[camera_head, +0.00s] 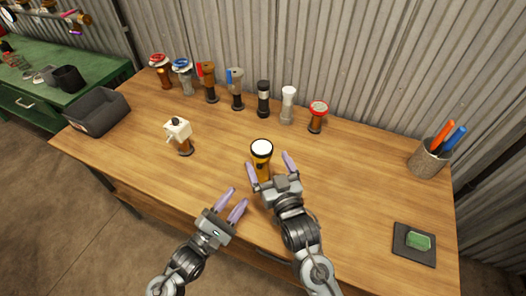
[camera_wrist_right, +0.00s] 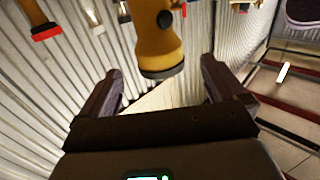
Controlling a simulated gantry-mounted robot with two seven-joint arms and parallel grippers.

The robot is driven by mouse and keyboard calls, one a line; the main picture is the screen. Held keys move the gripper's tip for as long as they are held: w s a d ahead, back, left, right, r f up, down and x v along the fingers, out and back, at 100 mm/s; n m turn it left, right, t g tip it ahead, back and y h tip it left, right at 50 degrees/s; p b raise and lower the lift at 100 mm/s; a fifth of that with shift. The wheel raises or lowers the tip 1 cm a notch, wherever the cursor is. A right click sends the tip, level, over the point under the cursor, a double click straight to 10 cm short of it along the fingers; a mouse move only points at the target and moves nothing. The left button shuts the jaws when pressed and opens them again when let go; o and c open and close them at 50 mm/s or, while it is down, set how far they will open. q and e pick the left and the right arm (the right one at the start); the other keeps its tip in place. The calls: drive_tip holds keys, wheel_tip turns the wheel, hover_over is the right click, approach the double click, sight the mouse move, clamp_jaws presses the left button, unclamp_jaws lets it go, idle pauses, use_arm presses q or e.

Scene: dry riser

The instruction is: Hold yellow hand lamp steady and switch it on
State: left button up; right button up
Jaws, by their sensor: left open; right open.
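The yellow hand lamp (camera_head: 262,162) stands upright on the wooden table, with a white lens on top and a black rim. My right gripper (camera_head: 270,167) is open, its two lilac fingers on either side of the lamp's lower body. In the right wrist view the yellow lamp (camera_wrist_right: 158,40) shows beyond and between the open fingers (camera_wrist_right: 160,90), with a dark button on its side. Gaps show between fingers and lamp there. My left gripper (camera_head: 232,202) is open and empty, lower left of the lamp near the table's front edge.
Several valves and lamp-like items, among them a red-topped one (camera_head: 318,115), stand in a row at the back. A cream-topped fitting (camera_head: 179,135) stands left of the lamp. A grey bin (camera_head: 97,112), a pen cup (camera_head: 428,160) and a dark pad (camera_head: 401,246) lie toward the sides.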

sight(262, 150)
drive_tip(key=shift+x, duration=2.9)
drive_tip(key=c, duration=1.1)
use_arm(q)
drive_tip(key=shift+c, duration=0.4)
use_arm(e)
drive_tip(key=shift+c, duration=0.9)
use_arm(q)
clamp_jaws()
